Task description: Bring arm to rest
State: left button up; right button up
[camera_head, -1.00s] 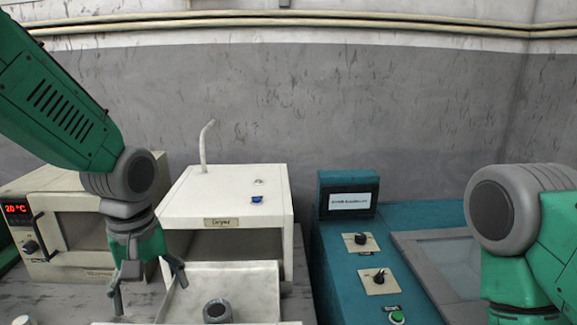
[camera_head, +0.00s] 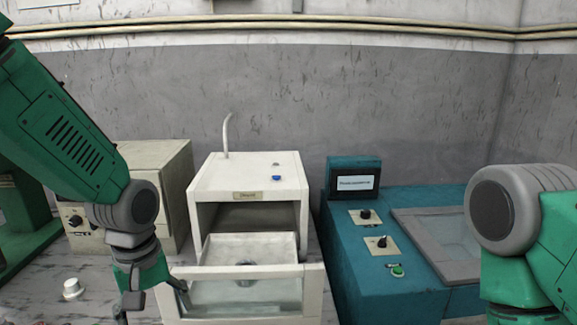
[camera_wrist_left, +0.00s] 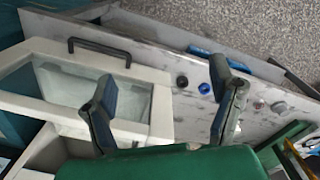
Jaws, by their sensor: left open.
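My left gripper (camera_head: 152,298) hangs fingers down at the lower left in the head view, beside the left end of the dryer's glass-fronted drawer (camera_head: 312,290). From the head view I cannot tell whether a finger touches the drawer. My right arm (camera_head: 520,225) shows at the right edge; its gripper is out of view. The drawer is pulled out of the white dryer (camera_head: 250,180), and a grey metal ring (camera_head: 246,279) sits in it, seen partly through the glass.
A cream oven (camera_head: 165,165) stands behind my left arm. A teal machine (camera_head: 340,240) with knobs and a green button stands right of the dryer. A white round piece (camera_head: 72,288) lies on the marbled bench. The left wrist view shows the drawer's dark handle (camera_wrist_left: 98,46) and small bench pieces.

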pick_arm(q)
jog(key=s+a+f+m+b, duration=0.15)
jog(key=s+f, duration=0.25)
jog(key=f, duration=0.6)
jog(key=s+f+m+b, duration=0.1)
jog(key=s+f+b, duration=0.3)
jog(key=f, duration=0.7)
jog(key=s+a+f+m+b, duration=0.2)
jog(key=s+f, duration=0.5)
jog(key=s, duration=0.1)
jog(key=s+a+f+m+b, duration=0.2)
jog(key=s+f, duration=0.5)
jog(key=s, duration=0.1)
jog(key=shift+m+t, duration=0.3)
jog(key=shift+m, duration=0.05)
jog(key=shift+w+f, duration=0.1)
jog(key=shift+c, duration=0.3)
